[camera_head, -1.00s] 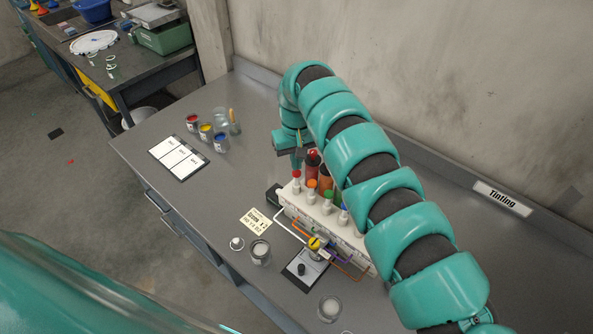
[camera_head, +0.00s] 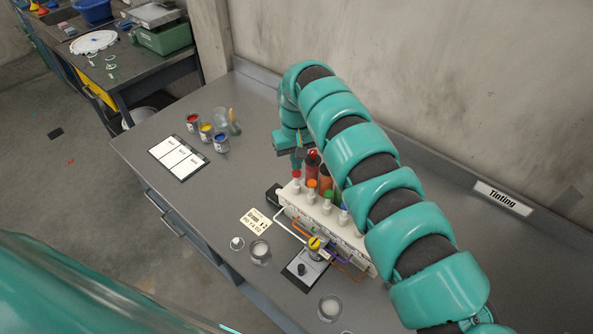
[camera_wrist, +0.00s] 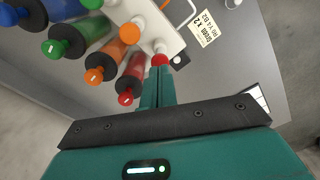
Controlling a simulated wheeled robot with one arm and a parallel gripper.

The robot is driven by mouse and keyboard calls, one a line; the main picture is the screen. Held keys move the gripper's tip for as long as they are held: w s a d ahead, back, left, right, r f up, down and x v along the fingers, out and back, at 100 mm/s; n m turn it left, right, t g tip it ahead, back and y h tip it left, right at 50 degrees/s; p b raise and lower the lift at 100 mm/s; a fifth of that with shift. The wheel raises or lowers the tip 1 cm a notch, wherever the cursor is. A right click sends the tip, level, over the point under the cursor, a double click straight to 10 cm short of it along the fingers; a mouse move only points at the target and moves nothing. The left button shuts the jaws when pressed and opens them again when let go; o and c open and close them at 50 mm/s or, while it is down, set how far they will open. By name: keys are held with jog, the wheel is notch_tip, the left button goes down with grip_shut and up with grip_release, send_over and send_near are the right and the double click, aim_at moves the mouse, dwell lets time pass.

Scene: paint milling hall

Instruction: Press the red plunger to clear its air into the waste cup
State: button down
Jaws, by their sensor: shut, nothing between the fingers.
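The red plunger (camera_head: 296,174) is the leftmost of the coloured-topped plungers along the front of the white dispenser (camera_head: 325,224). My gripper (camera_head: 297,166) is shut and empty, pointing down right over it. In the wrist view my closed fingertips (camera_wrist: 159,68) meet the edge of the red top (camera_wrist: 159,60); whether they touch it or hover just above, I cannot tell. A clear cup (camera_head: 260,252) with pale contents stands in front of the dispenser, and another (camera_head: 330,308) stands to its right. Which one is the waste cup I cannot tell.
Orange (camera_wrist: 129,33) and other coloured plungers stand close beside the red one, with coloured canisters such as the red canister (camera_wrist: 132,78) behind. A valve with a yellow top (camera_head: 314,243) and bent tubes are in front. Paint cans (camera_head: 206,131) stand left; the bench between is mostly clear.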

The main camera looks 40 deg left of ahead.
aim_at(297, 172)
jog(key=shift+f, duration=0.1)
jog(key=shift+f+b, duration=1.3)
jog(key=shift+f, duration=0.5)
jog(key=shift+r, duration=1.85)
jog(key=shift+r, duration=0.1)
jog(key=shift+r+p, duration=0.3)
jog(key=shift+r, duration=2.15)
jog(key=shift+s+f, duration=0.1)
